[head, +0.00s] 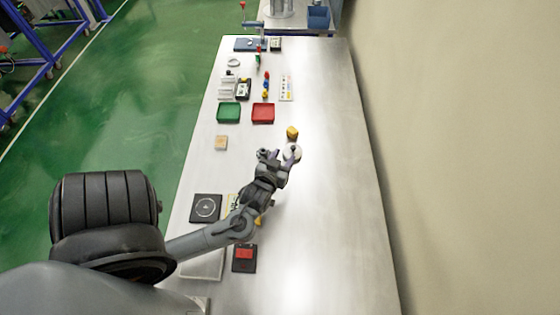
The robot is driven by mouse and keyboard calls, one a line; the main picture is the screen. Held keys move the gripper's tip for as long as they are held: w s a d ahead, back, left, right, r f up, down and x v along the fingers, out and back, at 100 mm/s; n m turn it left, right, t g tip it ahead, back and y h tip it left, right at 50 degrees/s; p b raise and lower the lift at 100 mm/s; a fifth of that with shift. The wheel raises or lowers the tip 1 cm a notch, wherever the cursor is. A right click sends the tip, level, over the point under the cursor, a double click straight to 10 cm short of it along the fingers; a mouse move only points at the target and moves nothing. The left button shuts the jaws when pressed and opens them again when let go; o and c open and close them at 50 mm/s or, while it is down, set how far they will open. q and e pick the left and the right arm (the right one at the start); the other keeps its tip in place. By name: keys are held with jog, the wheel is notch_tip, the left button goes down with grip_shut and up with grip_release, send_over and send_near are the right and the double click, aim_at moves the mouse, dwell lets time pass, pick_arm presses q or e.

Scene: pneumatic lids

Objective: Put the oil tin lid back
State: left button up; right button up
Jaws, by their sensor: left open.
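My left gripper (280,154) is over the middle of the table, its two fingers spread apart. A round pale item (292,157) sits right at its right-hand finger and is partly covered by it. A small yellow round item (292,132) stands just beyond the gripper, apart from it. I cannot tell for sure which of these is the oil tin and which its lid. Another small yellow item (258,221) shows beside my forearm, mostly hidden. My right gripper is not in view.
On the metal table (335,220) stand a green tray (229,113), a red tray (263,113), a wooden block (221,143), a black square plate (206,208) and a black-and-red box (244,257). Several small items lie at the far end. The table's right side is clear, beside a wall.

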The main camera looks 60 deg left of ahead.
pick_arm(q)
jog(key=d+h, duration=0.1)
jog(key=d, duration=0.1)
jog(key=d+m+h, duration=0.1)
jog(key=d, duration=0.2)
jog(key=d+f+m+h, duration=0.1)
jog(key=d+h, duration=0.1)
jog(key=d, duration=0.1)
jog(key=shift+g, duration=0.3)
jog(key=d+m+h, duration=0.1)
jog(key=d, duration=0.1)
jog(key=s+d+m+g+h, duration=0.1)
jog(key=d, duration=0.2)
jog(key=d+f+m+h, duration=0.1)
jog(key=d, duration=0.1)
jog(key=shift+s+d+g+h, duration=0.2)
jog(key=shift+d+g+h, duration=0.1)
jog(key=shift+d+g, duration=0.1)
jog(key=s+d+m+g, duration=0.1)
jog(key=s+d+m+h, duration=0.1)
jog(key=d, duration=0.1)
jog(key=s+d+m+g, duration=0.1)
jog(key=d, duration=0.1)
jog(key=shift+s+g+h, duration=0.3)
jog(key=shift+s, duration=0.05)
jog(key=s, duration=0.1)
jog(key=s+d+m+g, duration=0.2)
jog(key=shift+s+d+r, duration=0.1)
jog(key=shift+s+r, duration=0.05)
jog(key=shift+s, duration=0.4)
